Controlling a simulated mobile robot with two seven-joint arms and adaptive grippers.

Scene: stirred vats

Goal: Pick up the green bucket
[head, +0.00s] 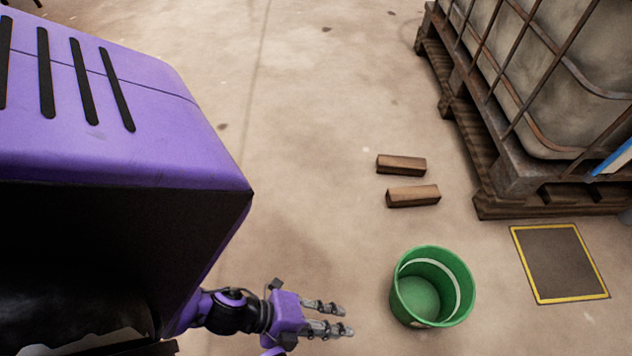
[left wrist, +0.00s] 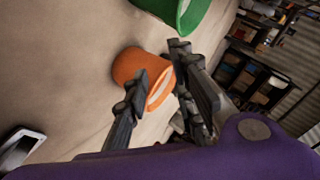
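The green bucket (head: 408,290) stands upright on the floor at the lower right of the head view. It looks empty, with a pale band or handle along its inside. Part of it also shows at the top of the left wrist view (left wrist: 182,12). My left gripper (head: 345,319) is just left of the bucket, apart from it, with its fingers pointing toward it. In the left wrist view the fingers (left wrist: 158,62) are spread with nothing held between them. My right gripper is not in view.
An orange bucket (left wrist: 128,66) shows beyond the fingers in the left wrist view. Two wooden blocks (head: 401,165) (head: 413,196) lie behind the green bucket. A caged tank (head: 560,110) on a pallet (head: 540,207) stands at right, near a yellow-edged floor plate (head: 560,263). The middle floor is clear.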

